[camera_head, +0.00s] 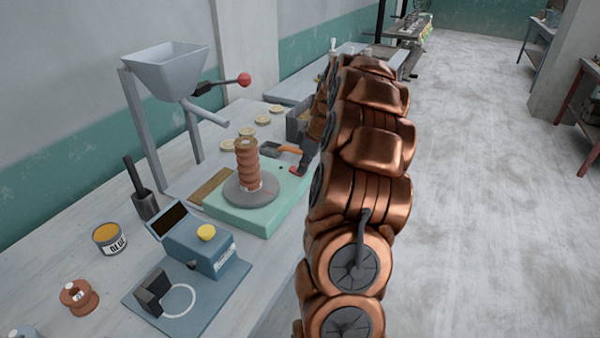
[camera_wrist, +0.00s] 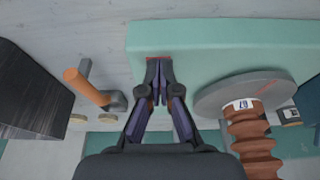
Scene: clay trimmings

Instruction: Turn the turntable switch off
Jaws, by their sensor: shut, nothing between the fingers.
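The turntable (camera_head: 290,197) has a pale green base, which also shows in the wrist view (camera_wrist: 220,45). A grey disc (camera_head: 240,196) on it carries a brown ribbed clay column (camera_head: 247,166). A small red switch (camera_wrist: 158,59) sits on the base's top, away from the disc. It shows in the head view near the base's right side (camera_head: 296,171), partly hidden. My gripper (camera_wrist: 158,72) is shut and empty, its fingertips right at the switch. I cannot tell whether they touch it, nor which way the switch is set.
An orange-handled tool (camera_head: 289,150) lies close beside the turntable, near my gripper. A grey hopper (camera_head: 165,68) on a stand with a red-knobbed lever (camera_head: 244,80) stands behind. A blue box device (camera_head: 200,248) and a glue tin (camera_head: 109,239) are in front. Open floor (camera_head: 480,200) lies right.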

